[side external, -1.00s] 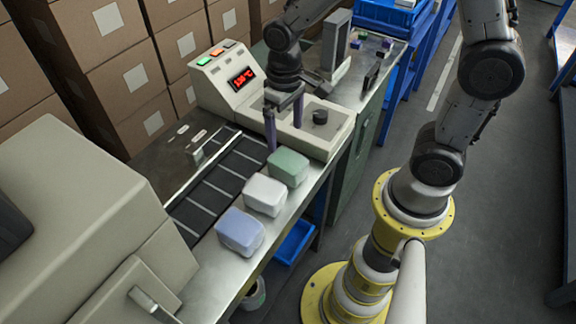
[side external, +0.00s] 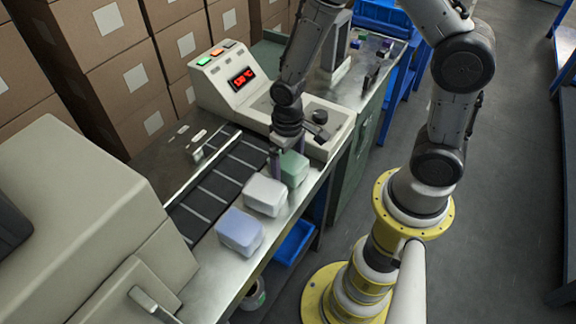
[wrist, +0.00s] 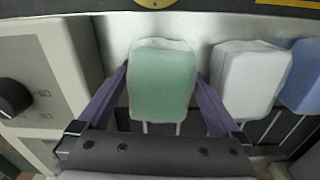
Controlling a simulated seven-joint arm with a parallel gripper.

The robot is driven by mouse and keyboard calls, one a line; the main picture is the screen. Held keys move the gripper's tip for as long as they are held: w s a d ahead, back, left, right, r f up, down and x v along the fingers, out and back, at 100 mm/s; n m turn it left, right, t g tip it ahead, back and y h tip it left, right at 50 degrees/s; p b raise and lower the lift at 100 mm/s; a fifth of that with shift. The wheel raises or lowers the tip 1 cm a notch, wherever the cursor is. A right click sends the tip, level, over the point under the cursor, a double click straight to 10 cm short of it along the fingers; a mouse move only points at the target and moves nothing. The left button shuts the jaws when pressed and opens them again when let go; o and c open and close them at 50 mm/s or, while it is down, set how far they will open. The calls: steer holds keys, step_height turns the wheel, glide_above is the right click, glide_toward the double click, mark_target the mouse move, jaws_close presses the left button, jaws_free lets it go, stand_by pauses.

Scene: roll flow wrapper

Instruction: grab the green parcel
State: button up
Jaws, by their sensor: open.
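The green parcel (side external: 294,168) stands on the steel bench at the far end of a row of three parcels. It also shows in the wrist view (wrist: 161,82), upright between my two purple fingers. My gripper (side external: 284,165) is open and low at the parcel, with its fingers partly hidden in the side view. In the wrist view my gripper (wrist: 160,98) has one finger on each side of the green parcel, and small gaps seem to remain.
A white parcel (side external: 264,195) stands close beside the green one, near one finger, and a blue parcel (side external: 240,232) is farther along. A dark conveyor (side external: 215,188) runs behind them. The control box (side external: 235,85) with a black knob (side external: 320,116) is close by.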

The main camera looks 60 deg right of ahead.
steer(key=shift+c, duration=0.3)
steer(key=c, duration=1.5)
steer(key=shift+o, duration=0.2)
